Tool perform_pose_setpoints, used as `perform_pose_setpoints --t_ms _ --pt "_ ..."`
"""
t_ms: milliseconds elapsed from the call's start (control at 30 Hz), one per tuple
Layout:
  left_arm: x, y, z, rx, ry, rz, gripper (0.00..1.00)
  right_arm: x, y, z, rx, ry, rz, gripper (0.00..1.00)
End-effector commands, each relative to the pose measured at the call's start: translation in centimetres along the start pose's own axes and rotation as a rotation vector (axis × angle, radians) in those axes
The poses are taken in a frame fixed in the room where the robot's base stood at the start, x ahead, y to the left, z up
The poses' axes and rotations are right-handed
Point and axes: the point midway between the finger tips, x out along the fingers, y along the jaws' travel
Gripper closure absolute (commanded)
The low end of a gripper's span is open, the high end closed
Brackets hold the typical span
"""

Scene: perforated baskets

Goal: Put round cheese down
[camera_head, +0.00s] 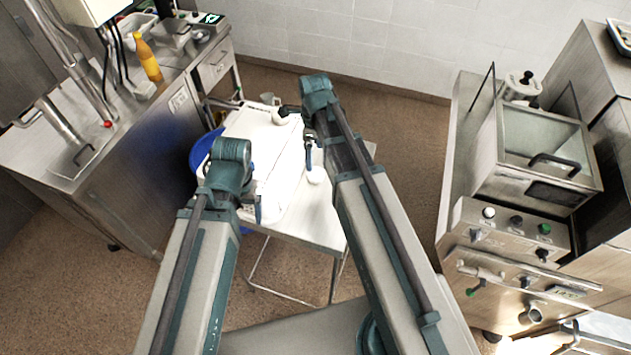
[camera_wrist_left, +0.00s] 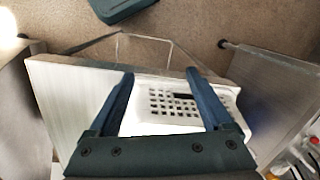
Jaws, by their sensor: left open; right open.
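No round cheese can be clearly made out in either view. A white perforated basket (camera_wrist_left: 165,98) lies under my left gripper (camera_wrist_left: 160,77) in the left wrist view, between its two spread blue fingers. Nothing is seen held there. In the head view the left gripper (camera_head: 256,206) points down over the near left part of the white table (camera_head: 318,222). My right gripper (camera_head: 308,150) hangs over the table's right half, its jaws partly hidden by the arm. A small rounded white thing (camera_head: 316,176) shows just below it; I cannot tell what it is.
A blue round container (camera_head: 203,150) stands left of the table. A steel counter with a sink and an orange bottle (camera_head: 146,57) is at left. A steel fryer-like appliance (camera_head: 535,150) stands at right. Open floor lies between the table and the right-hand appliances.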

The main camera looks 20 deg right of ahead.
Motion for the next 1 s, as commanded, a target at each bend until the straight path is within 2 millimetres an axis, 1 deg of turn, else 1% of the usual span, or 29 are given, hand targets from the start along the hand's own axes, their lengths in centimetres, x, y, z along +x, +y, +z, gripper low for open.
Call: perform_pose_setpoints --t_ms 33,133,233,467,567,667,900,1000 --pt "1.5 0.1 -0.1 0.0 0.0 0.0 0.16 1.5 0.0 0.0 0.0 0.0 0.0 0.0" --pt "2.7 0.2 -0.2 0.003 0.0 -0.001 0.16 2.7 0.0 0.0 0.0 0.0 0.0 0.0" --pt "3.2 0.3 -0.2 0.005 0.0 -0.001 0.16 3.2 0.0 0.0 0.0 0.0 0.0 0.0" --pt "3.2 0.3 -0.2 0.006 0.0 -0.001 0.16 3.2 0.0 0.0 0.0 0.0 0.0 0.0" --pt "3.8 0.3 -0.2 0.007 0.0 -0.001 0.16 3.8 0.1 -0.1 0.0 0.0 0.0 0.0" --pt "4.8 0.4 -0.3 0.009 0.0 -0.002 0.16 4.8 0.2 -0.2 0.0 0.0 0.0 0.0" --pt "7.8 0.7 -0.5 0.015 0.0 -0.003 0.16 7.8 0.5 -0.5 0.0 0.0 0.0 0.0" --pt "8.4 0.8 -0.5 0.015 0.0 -0.003 0.16 8.4 0.5 -0.5 0.0 0.0 0.0 0.0"
